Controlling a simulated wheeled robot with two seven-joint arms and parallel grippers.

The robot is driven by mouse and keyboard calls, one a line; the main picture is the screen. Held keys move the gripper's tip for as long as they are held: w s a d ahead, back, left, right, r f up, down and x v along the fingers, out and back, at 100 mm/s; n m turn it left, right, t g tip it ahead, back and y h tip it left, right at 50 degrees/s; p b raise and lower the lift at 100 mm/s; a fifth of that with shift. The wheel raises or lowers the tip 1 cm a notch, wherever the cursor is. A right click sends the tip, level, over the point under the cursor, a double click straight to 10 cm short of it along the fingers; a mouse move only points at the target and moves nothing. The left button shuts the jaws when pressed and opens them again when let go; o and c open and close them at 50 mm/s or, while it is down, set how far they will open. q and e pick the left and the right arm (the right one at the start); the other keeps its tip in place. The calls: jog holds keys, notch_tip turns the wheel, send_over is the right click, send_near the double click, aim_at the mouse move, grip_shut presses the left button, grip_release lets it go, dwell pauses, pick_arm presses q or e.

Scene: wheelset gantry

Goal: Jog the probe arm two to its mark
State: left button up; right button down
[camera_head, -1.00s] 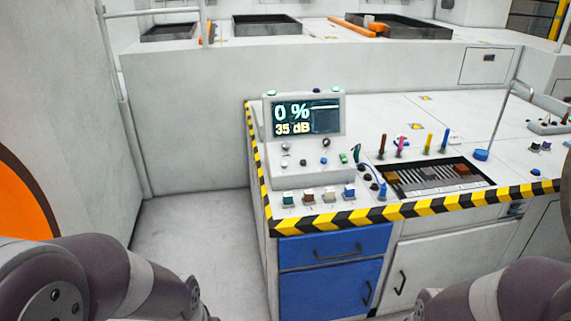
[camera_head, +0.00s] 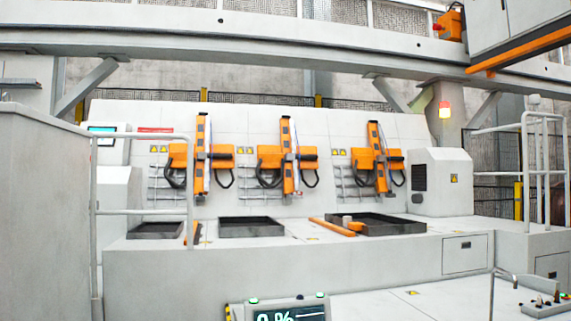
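Three orange probe arms hang on the white back wall: a left one (camera_head: 201,155), a middle one (camera_head: 288,157) and a right one (camera_head: 378,158). Each has a tall orange slide beside a ladder-like grey scale. I cannot read any number or mark on them. The top of the control console's display (camera_head: 289,311) shows at the bottom edge, with "0 %" cut off by the frame. The console's levers and buttons below it are out of view. Neither of my grippers is in view.
Black trays (camera_head: 250,228) sit on the white ledge below the arms, with an orange bar (camera_head: 331,228) by the right tray. Grey railings (camera_head: 140,138) stand at both sides. A gantry beam (camera_head: 250,28) crosses above.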

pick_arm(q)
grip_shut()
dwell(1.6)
